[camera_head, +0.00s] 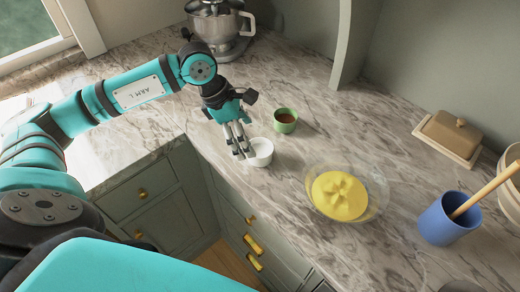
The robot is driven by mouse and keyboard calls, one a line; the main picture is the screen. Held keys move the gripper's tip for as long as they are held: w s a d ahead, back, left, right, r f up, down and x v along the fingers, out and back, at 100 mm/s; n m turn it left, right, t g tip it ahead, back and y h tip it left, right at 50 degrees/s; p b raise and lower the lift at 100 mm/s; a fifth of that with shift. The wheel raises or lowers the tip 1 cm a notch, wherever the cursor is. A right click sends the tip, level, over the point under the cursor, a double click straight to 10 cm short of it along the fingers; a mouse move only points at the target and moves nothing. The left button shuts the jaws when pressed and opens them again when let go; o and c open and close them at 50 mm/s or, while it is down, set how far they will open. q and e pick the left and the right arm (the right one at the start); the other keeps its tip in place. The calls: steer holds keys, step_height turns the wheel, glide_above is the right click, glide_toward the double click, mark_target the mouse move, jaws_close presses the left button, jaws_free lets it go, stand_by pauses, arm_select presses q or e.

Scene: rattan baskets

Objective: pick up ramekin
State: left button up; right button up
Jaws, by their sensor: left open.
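A small white ramekin (261,152) stands upright on the marble counter, near its front edge. My left gripper (241,152) points down at the ramekin's left side, its fingers close to the rim and partly in front of it. The gripper is open and holds nothing that I can see. I cannot tell whether a finger touches the ramekin or reaches inside it. My right gripper is not in view.
A green cup (285,120) with brown contents stands just behind the ramekin. A glass bowl (378,190) with yellow contents is to the right. Further right are a blue cup (440,222) and a butter dish (452,133). A stand mixer (218,28) stands at the back.

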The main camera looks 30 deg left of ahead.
mark_target(260, 150)
arm_select(q)
steer(key=shift+x, duration=0.95)
steer(key=shift+w+d+f+p, duration=0.15)
steer(key=shift+d+f+p, duration=0.2)
steer(key=shift+p, duration=0.2)
steer(key=x, duration=0.2)
steer(key=p+x, duration=0.1)
steer(key=shift+w+d+f+p, duration=0.2)
steer(key=shift+w+d+p, duration=0.1)
steer(key=shift+w+d+f, duration=0.1)
steer(key=shift+f, duration=0.3)
steer(key=c, duration=1.3)
